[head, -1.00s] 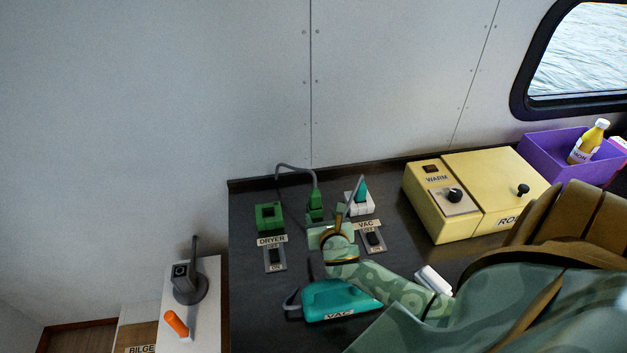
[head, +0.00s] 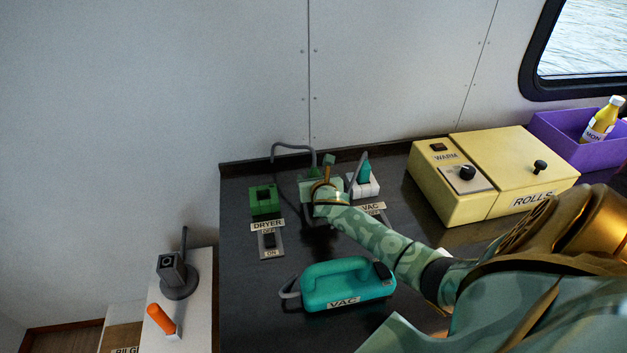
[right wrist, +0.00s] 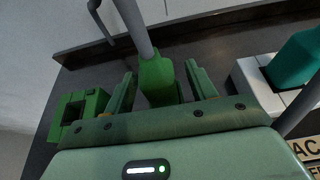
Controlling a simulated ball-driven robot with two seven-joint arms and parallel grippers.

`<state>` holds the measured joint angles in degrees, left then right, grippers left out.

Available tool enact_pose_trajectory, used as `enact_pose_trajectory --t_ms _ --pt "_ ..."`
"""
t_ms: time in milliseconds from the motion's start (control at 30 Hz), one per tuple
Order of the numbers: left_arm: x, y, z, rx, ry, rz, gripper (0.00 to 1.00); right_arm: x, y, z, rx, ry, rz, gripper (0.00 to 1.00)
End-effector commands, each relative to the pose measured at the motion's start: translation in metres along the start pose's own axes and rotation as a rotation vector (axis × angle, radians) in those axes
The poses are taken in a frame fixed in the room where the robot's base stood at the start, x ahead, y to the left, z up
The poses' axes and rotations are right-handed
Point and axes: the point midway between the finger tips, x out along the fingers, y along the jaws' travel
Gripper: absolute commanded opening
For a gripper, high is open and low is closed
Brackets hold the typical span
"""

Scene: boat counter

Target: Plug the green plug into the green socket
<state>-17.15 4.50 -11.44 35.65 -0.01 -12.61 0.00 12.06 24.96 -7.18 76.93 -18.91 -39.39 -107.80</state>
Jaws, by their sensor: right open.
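The green socket (head: 264,187) is a square green block with a dark opening, at the left of the dark counter, behind the DRYER label. It also shows at the left in the right wrist view (right wrist: 92,104). The green plug (right wrist: 157,80), on a grey cord, stands to the right of the socket. It shows between the fingers of my right gripper (right wrist: 161,84) in the right wrist view, with the jaws open and a gap on each side. In the head view my right gripper (head: 320,180) largely hides the plug. My left gripper is not in view.
A white socket with a teal plug (head: 365,171) stands just right of my right gripper. The teal VAC appliance (head: 347,287), the DRYER switch (head: 270,243) and the yellow ROLLS box (head: 497,172) are on the counter. A wall (head: 265,80) rises behind.

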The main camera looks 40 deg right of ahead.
Motion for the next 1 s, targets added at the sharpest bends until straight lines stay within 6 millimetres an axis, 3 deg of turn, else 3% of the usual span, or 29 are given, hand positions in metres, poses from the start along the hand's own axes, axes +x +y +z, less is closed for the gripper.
enact_pose_trajectory --t_ms 100,267,300,567,767,867,1000 --pt "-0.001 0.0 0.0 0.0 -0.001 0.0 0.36 -0.001 0.0 0.001 0.0 -0.001 0.0 0.56" --pt "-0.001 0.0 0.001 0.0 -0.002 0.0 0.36 -0.001 0.0 0.001 0.0 -0.001 0.0 0.12" --pt "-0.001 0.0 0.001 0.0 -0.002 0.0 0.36 -0.001 0.0 0.001 0.0 0.0 0.0 0.07" --pt "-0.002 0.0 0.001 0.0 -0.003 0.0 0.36 -0.001 0.0 0.001 0.0 0.0 0.0 0.07" --pt "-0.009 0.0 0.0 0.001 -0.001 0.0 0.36 -0.006 0.0 0.015 -0.001 -0.003 0.0 0.08" --pt "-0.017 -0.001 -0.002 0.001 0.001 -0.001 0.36 -0.013 0.0 0.032 -0.002 -0.005 0.0 0.08" --pt "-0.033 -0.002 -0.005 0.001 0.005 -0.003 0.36 -0.042 0.003 0.049 0.0 -0.003 0.002 0.08"
